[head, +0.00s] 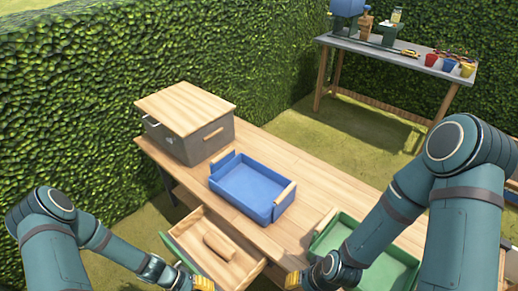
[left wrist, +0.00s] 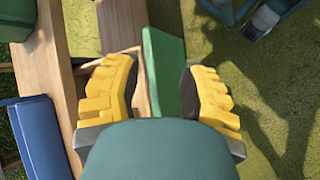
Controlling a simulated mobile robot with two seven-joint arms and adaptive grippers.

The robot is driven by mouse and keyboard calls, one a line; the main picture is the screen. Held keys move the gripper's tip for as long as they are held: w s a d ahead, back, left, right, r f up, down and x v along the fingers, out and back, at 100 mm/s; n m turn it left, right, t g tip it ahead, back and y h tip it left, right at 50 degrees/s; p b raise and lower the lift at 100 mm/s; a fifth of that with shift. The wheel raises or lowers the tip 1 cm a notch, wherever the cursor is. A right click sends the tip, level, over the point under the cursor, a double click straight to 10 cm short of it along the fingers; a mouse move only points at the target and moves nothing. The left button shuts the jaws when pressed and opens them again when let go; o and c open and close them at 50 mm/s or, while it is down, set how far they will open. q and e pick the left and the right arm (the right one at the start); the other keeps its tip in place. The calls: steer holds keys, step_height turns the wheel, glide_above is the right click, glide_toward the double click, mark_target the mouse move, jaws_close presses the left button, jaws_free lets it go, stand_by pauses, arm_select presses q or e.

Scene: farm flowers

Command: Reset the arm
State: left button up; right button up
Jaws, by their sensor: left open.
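My left gripper (head: 203,284) is low in the head view, beside the open drawer's green front. In the left wrist view its two yellow fingers (left wrist: 160,88) are spread apart. The green drawer front (left wrist: 163,70) shows in the gap between them, and I see nothing held. My right gripper (head: 293,280) is at the bottom of the head view, beside the green tray; only a little of its yellow fingers shows. Both arms are bent and reach low toward the table's front.
The pulled-out drawer (head: 245,262) holds a wooden piece (head: 218,246). On the wooden table stand a grey box with a wooden lid (head: 185,105), a blue tray (head: 250,188) and a green tray (head: 400,268). Hedges and a grey side table (head: 395,57) with pots are behind.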

arm_select(q)
steer(key=d+r+m+t+y, duration=0.2)
steer(key=d+r+m+y, duration=0.1)
steer(key=d+r, duration=0.6)
step_height(320, 180, up, 4)
steer(key=shift+d+f+t+y, duration=0.1)
steer(key=shift+d+t+y, duration=0.25)
steer(key=shift+y, duration=0.55)
